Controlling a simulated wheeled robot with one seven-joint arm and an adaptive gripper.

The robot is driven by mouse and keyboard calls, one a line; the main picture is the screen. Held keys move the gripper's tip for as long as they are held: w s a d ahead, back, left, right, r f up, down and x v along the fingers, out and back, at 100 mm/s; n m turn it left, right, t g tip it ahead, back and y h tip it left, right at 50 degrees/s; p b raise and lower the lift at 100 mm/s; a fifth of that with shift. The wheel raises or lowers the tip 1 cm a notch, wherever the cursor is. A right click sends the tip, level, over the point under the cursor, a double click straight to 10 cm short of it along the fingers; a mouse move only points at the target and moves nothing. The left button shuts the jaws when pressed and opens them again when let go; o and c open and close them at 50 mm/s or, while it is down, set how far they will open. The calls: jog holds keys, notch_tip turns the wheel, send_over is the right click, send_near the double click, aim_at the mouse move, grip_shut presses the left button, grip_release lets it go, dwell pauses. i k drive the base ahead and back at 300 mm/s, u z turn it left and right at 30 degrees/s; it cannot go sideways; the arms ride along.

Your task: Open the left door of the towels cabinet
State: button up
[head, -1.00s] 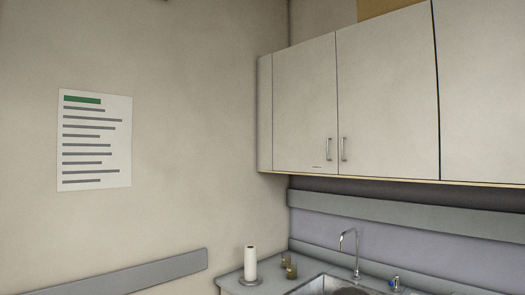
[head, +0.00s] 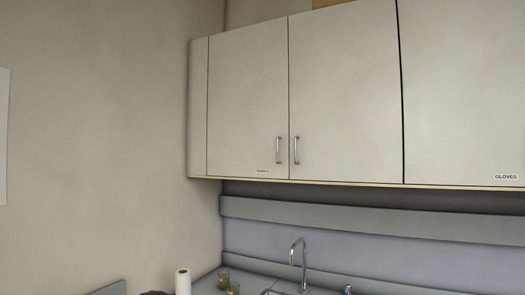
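The towels cabinet hangs on the wall above the sink counter in the head view. Its left door (head: 245,105) is closed, with a vertical metal handle (head: 279,150) near its lower right edge. A small label (head: 262,171), too small to read surely, sits at the bottom of this door. The right door (head: 345,95) beside it is also closed, with its own handle (head: 296,150) close to the left one. My gripper is not in view.
Another cabinet labelled GLOVES (head: 506,177) adjoins on the right. Below are a faucet (head: 297,262), a paper towel roll (head: 183,282) and brown-filled beakers (head: 228,282) on the counter. A grey rail (head: 350,219) runs under the cabinets. The space before the doors looks clear.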

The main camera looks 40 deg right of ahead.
aim_at(248, 131)
jog(key=z, duration=0.45)
jog(key=i, duration=0.8)
jog(key=z, duration=0.8)
